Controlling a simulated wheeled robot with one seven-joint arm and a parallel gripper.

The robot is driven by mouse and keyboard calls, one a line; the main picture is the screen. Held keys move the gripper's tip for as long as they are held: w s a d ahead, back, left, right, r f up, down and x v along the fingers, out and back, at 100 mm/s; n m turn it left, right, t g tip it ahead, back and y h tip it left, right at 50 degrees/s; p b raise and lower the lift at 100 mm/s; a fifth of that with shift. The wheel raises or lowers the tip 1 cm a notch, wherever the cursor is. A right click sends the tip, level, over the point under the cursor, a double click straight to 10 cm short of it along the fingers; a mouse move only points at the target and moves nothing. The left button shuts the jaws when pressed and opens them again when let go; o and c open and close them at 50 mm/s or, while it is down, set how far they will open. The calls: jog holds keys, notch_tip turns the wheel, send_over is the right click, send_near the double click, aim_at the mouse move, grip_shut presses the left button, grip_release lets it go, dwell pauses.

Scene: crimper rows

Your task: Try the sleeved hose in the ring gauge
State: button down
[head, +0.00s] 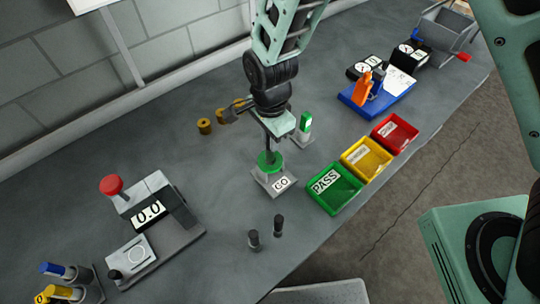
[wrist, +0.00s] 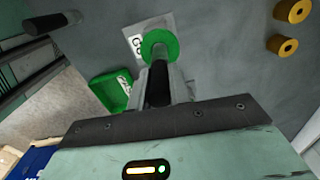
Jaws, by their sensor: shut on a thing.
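The ring gauge is a green ring (head: 276,167) on a pale plate with a GO label (head: 282,183). In the wrist view the green ring (wrist: 147,43) lies straight ahead of the fingers. My gripper (head: 268,146) points down above the gauge. It is shut on a black hose (wrist: 158,88), which shows between the fingers. The hose's far end meets the ring's opening in the wrist view. The sleeve is hard to make out there, and I cannot tell how deep the end sits. In the head view my gripper hides most of the hose.
Green PASS (head: 335,189), yellow (head: 366,158) and red (head: 395,132) bins line the front edge. Two short dark pieces (head: 278,225) stand in front. A press with a red button (head: 111,185) is left. Brass pieces (head: 204,126) and a green-topped stand (head: 305,123) are near my gripper.

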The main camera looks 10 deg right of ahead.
jog(key=shift+r+p, duration=1.65)
jog(key=shift+r, duration=0.55)
